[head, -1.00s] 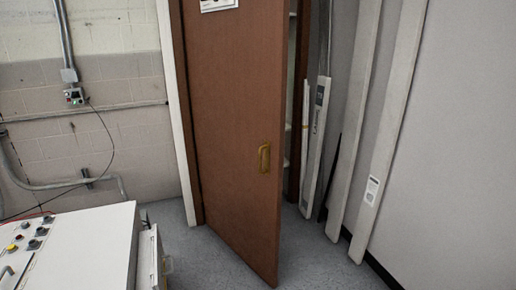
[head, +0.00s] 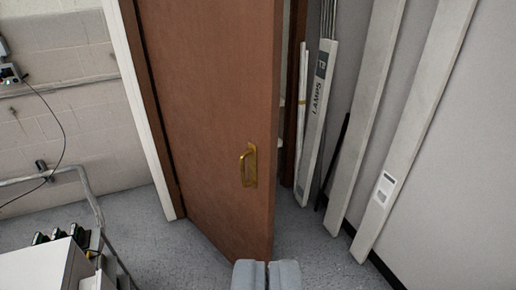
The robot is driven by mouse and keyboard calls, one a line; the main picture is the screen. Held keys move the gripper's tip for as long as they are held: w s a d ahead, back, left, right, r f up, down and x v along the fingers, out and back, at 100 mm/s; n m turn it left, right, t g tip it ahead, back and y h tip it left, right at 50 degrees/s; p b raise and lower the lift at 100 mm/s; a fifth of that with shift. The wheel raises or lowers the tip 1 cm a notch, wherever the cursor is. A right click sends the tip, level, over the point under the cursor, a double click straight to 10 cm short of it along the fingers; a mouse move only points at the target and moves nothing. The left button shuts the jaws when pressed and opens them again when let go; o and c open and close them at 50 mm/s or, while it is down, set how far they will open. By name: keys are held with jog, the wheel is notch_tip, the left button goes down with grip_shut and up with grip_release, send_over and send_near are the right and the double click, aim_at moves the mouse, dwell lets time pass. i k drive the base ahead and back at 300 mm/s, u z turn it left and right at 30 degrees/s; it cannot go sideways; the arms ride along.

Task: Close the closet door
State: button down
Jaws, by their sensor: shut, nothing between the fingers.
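The brown closet door (head: 205,110) stands ajar in the middle of the view, hinged at its left by the white frame (head: 140,110). Its free edge swings out toward me, with a gap into the closet on its right. A brass handle (head: 249,166) sits near that free edge. My gripper (head: 266,264) shows at the bottom centre, its two grey fingers together and empty. In the picture it lies just below the door's lower free corner; I cannot tell whether it touches the door.
Long boxes marked LAMPS (head: 318,120) and pale boards (head: 365,120) lean on the right wall. A white cabinet (head: 45,268) with dark knobs and a grey pipe rail (head: 85,180) stand at the lower left. Grey floor (head: 195,255) is clear before the door.

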aim_at(216, 64)
jog(key=z, duration=0.15)
jog(key=i, duration=1.25)
jog(key=z, duration=0.2)
